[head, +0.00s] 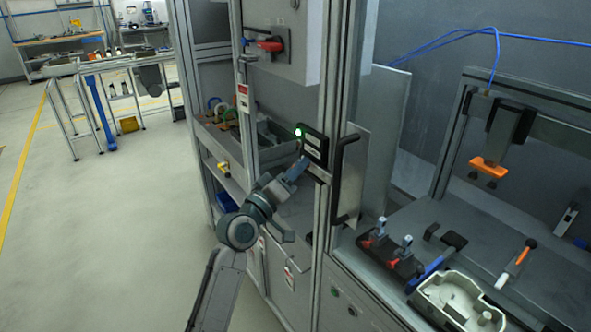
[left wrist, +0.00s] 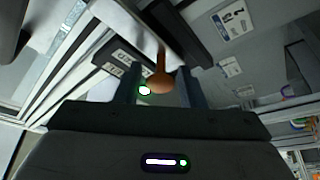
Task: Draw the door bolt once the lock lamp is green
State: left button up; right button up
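The lock lamp (head: 298,132) glows green on a black lock box (head: 314,146) on the door frame. The green lamp also shows in the left wrist view (left wrist: 145,90). My left gripper (head: 302,160) is right at the lock box. In the left wrist view, an orange-brown bolt knob (left wrist: 160,76) stands between the two open fingers (left wrist: 160,88), with gaps visible on both sides. In the head view the knob is hard to make out behind the gripper. My right gripper is not in view.
A black door handle (head: 345,180) stands just right of the lock box. A red-handled switch (head: 270,45) is above it. At right, a bench holds a grey casting (head: 456,303), red toggle clamps (head: 390,250) and a press. Open floor lies at left.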

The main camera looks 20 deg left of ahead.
pick_arm(q)
grip_shut()
jog(key=shift+w+a+f+b, duration=0.1)
jog(key=shift+w+a+b, duration=0.2)
jog(key=shift+a+b, duration=0.1)
jog(key=shift+w+a+r+b, duration=0.25)
jog(key=shift+w+a+b, duration=0.3)
jog(key=shift+w+a, duration=0.6)
jog(key=shift+o, duration=1.1)
grip_release()
jog(key=shift+s+a, duration=0.1)
jog(key=shift+a, duration=0.1)
jog(key=b+v, duration=0.2)
jog(key=v, duration=0.9)
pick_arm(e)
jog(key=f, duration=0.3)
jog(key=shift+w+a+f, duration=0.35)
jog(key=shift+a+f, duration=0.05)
